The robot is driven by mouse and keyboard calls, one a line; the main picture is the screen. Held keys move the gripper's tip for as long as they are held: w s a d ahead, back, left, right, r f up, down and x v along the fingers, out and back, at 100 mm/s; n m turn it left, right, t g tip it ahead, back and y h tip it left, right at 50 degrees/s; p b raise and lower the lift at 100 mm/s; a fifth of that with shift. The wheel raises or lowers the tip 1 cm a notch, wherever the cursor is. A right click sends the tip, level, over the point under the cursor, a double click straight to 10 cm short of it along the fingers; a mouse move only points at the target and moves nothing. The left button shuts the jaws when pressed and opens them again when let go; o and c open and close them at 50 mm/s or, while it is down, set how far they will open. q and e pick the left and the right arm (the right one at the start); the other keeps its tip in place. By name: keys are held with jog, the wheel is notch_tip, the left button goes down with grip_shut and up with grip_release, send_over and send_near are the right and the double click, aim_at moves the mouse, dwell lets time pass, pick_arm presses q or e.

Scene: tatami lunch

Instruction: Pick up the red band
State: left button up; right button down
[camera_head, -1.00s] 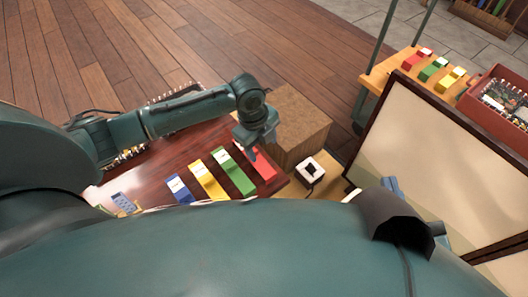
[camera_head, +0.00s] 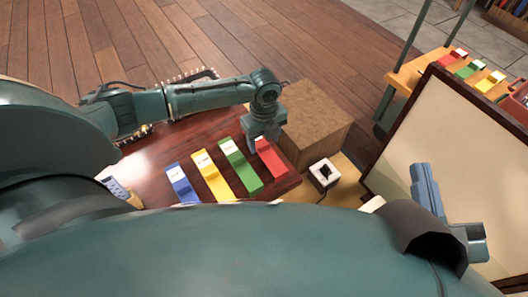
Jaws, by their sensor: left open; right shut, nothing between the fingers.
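The red band (camera_head: 272,161) lies at the right end of a row of coloured bands on the dark red wooden table (camera_head: 215,127). My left gripper (camera_head: 264,145) is open and points down at the far end of the red band, hiding that end. I cannot tell whether its fingers touch the band or hang just above it. My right gripper (camera_head: 426,186) is shut and empty at the lower right, in front of the pale framed panel, far from the band.
Green (camera_head: 241,168), yellow (camera_head: 212,177) and blue (camera_head: 182,184) bands lie left of the red one. A brown block (camera_head: 316,122) stands close on the right, with a small white box (camera_head: 324,173) before it. A framed panel (camera_head: 450,135) fills the right.

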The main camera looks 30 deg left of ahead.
pick_arm(q)
notch_tip(320, 180, down, 3)
jog(key=shift+f+b, duration=0.1)
jog(key=shift+b, duration=0.6)
jog(key=shift+f, duration=0.25)
pick_arm(e)
jog(key=r+n+y, duration=0.1)
jog(key=w+r+n+t+y, duration=0.1)
jog(key=r, duration=0.1)
jog(key=shift+d+r, duration=0.15)
jog(key=shift+r, duration=0.05)
pick_arm(q)
jog(key=shift+c, duration=0.6)
jog(key=c, duration=0.5)
